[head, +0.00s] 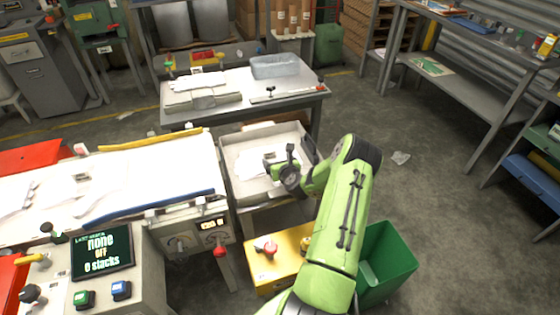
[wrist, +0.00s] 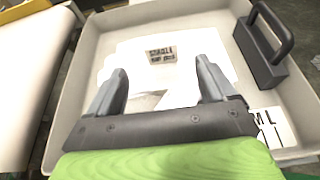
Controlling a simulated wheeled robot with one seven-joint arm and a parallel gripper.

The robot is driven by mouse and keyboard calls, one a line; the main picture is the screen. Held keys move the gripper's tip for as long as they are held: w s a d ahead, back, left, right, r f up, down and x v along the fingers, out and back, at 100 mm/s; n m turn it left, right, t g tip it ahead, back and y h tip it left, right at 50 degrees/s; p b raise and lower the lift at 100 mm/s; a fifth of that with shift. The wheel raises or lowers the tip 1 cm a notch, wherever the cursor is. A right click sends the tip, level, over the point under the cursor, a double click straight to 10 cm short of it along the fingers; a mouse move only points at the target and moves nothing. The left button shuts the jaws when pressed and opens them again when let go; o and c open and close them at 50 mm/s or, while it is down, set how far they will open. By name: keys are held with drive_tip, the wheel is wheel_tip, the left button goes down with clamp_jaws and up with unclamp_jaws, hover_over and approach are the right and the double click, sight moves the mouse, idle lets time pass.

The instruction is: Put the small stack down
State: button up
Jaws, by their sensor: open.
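A white stack (wrist: 190,42) of flat, glove-like film lies in a shallow grey tray (wrist: 95,45). A small printed label (wrist: 161,55) is on it, too blurred to read surely. In the head view the stack (head: 249,163) shows partly behind my wrist, inside the tray (head: 234,142). My gripper (wrist: 160,88) is open over the near part of the stack, one finger to each side. Nothing is pinched between the fingers. It also shows in the head view (head: 272,163). Whether the fingertips touch the stack I cannot tell.
A dark block with a handle (wrist: 265,45) stands at the tray's right side. A lettered white card (wrist: 272,127) lies near it. A white conveyor (head: 120,165) adjoins the tray on the left. A yellow box (head: 277,260) and green bin (head: 388,262) stand in front.

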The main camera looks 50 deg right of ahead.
drive_tip(key=v, duration=0.3)
drive_tip(key=w+a+r+n+g+y, duration=0.1)
drive_tip(key=a+r+n+y, duration=0.3)
drive_tip(key=a+r+n, duration=0.65)
drive_tip(key=w+a+r+n+g+y, duration=0.25)
drive_tip(key=a+r+n, duration=0.45)
drive_tip(key=a+n, duration=0.65)
drive_tip(key=s+a+r+n+g, duration=0.1)
drive_tip(key=s+a+r+n, duration=0.6)
drive_tip(key=s+a+n, duration=0.3)
drive_tip(key=s+a+r+n+g, duration=0.1)
drive_tip(key=s+n, duration=0.3)
drive_tip(key=s, duration=0.4)
drive_tip(key=s+a+r+n, duration=0.2)
drive_tip(key=s+n, duration=0.1)
drive_tip(key=s, duration=0.6)
drive_tip(key=shift+s+a+n+g, duration=0.25)
drive_tip(key=shift+a+n+g, duration=0.1)
drive_tip(key=shift+a+n, duration=0.05)
wheel_tip(320, 180, up, 8)
drive_tip(key=p, duration=0.8)
